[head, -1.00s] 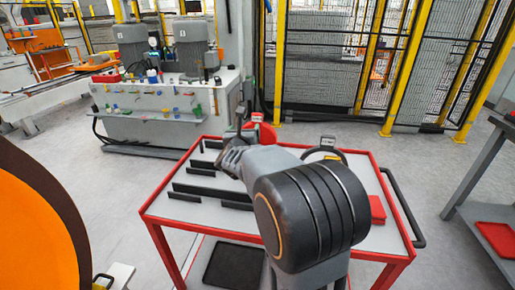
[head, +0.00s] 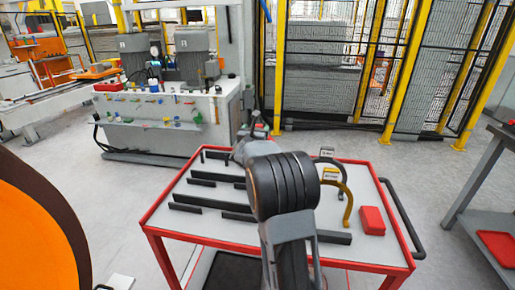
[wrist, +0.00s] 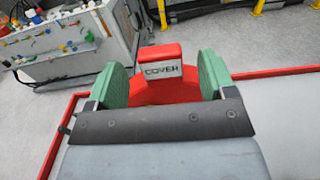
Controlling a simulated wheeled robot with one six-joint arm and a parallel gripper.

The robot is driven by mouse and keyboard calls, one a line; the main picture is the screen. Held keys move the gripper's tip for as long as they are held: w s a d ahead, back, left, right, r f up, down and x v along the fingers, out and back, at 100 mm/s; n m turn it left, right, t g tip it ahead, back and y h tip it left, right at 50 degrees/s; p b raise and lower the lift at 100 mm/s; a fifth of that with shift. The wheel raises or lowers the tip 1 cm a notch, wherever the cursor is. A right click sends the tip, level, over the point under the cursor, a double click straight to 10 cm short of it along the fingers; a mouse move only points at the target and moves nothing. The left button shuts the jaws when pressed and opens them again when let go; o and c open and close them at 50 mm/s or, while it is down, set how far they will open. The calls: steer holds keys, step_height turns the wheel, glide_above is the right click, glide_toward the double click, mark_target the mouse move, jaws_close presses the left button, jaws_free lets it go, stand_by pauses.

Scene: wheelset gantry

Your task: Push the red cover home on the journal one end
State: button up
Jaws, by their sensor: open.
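The red cover (wrist: 160,62) shows in the wrist view, with a rounded red body and a raised block labelled COVER. My gripper (wrist: 164,82) is open, with one green pad on the left of the cover and the other on the right. I cannot tell whether the pads touch it. The lower part of the cover is hidden behind my gripper. In the head view my arm hides most of my gripper and the cover, near the far edge of the red-rimmed trolley (head: 160,218). I cannot make out the journal.
Black rails (head: 198,209) lie on the trolley's left side. A yellow curved tool (head: 348,203) and a red box (head: 372,220) are on its right. A grey machine (head: 150,128) stands behind, and yellow-posted fencing (head: 395,90) at the back right. Grey floor is open at left.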

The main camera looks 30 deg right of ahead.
mark_target(257, 127)
steer(key=shift+p+x, duration=0.3)
steer(key=shift+x, duration=1.2)
steer(key=shift+c, duration=0.4)
jaws_close()
